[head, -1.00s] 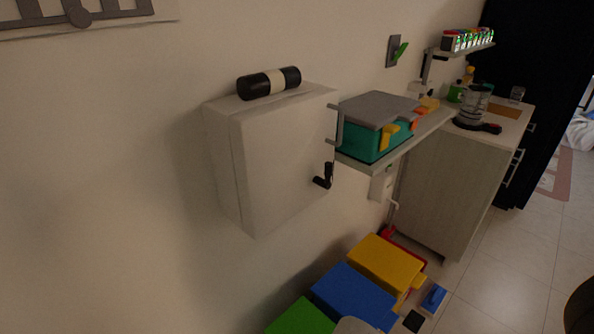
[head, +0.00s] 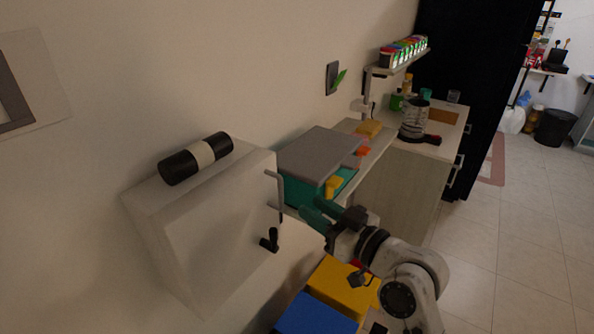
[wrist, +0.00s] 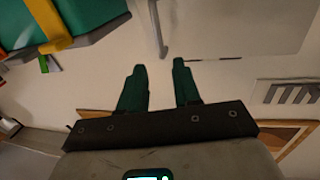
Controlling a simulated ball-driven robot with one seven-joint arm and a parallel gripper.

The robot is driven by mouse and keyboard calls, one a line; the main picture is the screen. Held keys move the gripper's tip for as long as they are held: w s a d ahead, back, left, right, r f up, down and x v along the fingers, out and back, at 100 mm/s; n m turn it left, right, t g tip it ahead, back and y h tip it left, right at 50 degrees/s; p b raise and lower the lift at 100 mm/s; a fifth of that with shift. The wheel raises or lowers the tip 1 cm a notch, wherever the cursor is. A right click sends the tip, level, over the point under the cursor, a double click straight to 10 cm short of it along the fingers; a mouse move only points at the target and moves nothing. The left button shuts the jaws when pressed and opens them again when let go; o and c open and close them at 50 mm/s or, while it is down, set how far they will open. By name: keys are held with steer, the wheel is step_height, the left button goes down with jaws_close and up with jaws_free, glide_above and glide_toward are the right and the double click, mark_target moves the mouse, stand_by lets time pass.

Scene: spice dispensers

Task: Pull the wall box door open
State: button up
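The white wall box (head: 215,225) hangs on the wall at left in the head view, its door looking shut. A small black latch handle (head: 270,242) is on the door's right side. In the wrist view the pale box (wrist: 235,25) fills the top middle, with a thin grey bar (wrist: 155,25) by its left edge. My gripper (head: 312,213) is right of the box, its dark green fingers toward it. In the wrist view my gripper (wrist: 158,67) is open and looks empty; the bar's end appears just beyond the fingertips, distance unclear.
A black-and-white cylinder (head: 196,157) lies on the box. A teal case with a grey lid (head: 318,153) sits on the shelf close right of the box. Yellow (head: 340,285) and blue (head: 312,315) bins are below. Tiled floor (head: 500,250) at right is clear.

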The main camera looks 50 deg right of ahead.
mark_target(282, 188)
steer(key=w+b, duration=0.1)
steer(key=w, duration=0.2)
steer(key=w+d+b, duration=0.1)
steer(key=w+b, duration=0.1)
steer(key=w, duration=0.1)
steer(key=w+b, duration=0.1)
steer(key=w, duration=0.2)
steer(key=shift+d, duration=0.25)
steer(key=shift+w+d, duration=0.15)
steer(key=shift+w, duration=0.65)
jaws_close()
